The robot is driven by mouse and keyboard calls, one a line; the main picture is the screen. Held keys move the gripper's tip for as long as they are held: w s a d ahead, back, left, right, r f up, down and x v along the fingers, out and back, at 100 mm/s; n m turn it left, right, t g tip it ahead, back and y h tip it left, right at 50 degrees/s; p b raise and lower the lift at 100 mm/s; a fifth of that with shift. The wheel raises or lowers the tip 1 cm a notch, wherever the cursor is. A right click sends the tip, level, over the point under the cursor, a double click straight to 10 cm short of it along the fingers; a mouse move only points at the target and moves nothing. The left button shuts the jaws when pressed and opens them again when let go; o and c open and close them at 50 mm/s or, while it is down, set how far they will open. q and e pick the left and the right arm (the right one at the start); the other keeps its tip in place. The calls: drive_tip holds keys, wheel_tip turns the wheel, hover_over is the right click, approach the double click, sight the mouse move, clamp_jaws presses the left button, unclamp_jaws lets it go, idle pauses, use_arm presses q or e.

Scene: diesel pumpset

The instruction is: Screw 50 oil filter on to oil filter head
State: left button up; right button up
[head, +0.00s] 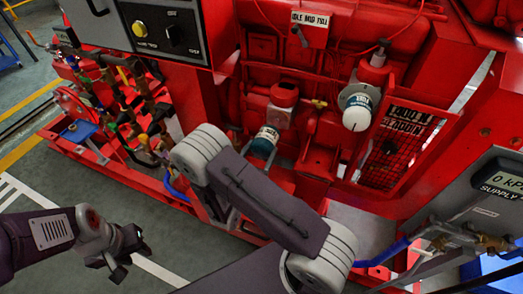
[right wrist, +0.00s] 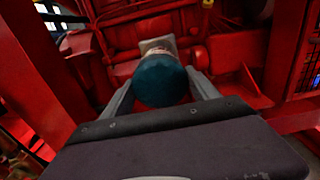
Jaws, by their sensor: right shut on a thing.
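A teal oil filter (head: 265,141) with a pale label band sits at the middle of the red engine in the head view, below a red and pale housing (head: 284,95). In the right wrist view the rounded teal end of the filter (right wrist: 160,82) faces me, with a pale part (right wrist: 157,45) behind it. My right gripper (right wrist: 161,95) is shut on the filter, one finger on each side. Whether the filter's threads are engaged cannot be seen. My left gripper (head: 130,261) is empty and open over the floor at lower left.
A second, white-ended filter (head: 357,107) hangs at the right on the engine, near a mesh guard (head: 393,150). Valves and pipes (head: 125,105) crowd the left of the red frame. Grey floor (head: 60,175) is clear at left.

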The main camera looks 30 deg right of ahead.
drive_tip(key=shift+r, duration=0.1)
drive_tip(key=shift+x, duration=2.5)
drive_tip(key=shift+p, duration=0.4)
drive_tip(key=shift+w+d, duration=0.1)
drive_tip(key=shift+d, duration=0.05)
drive_tip(key=shift+w+d, duration=0.4)
drive_tip(key=shift+d, duration=0.05)
drive_tip(key=shift+d, duration=0.1)
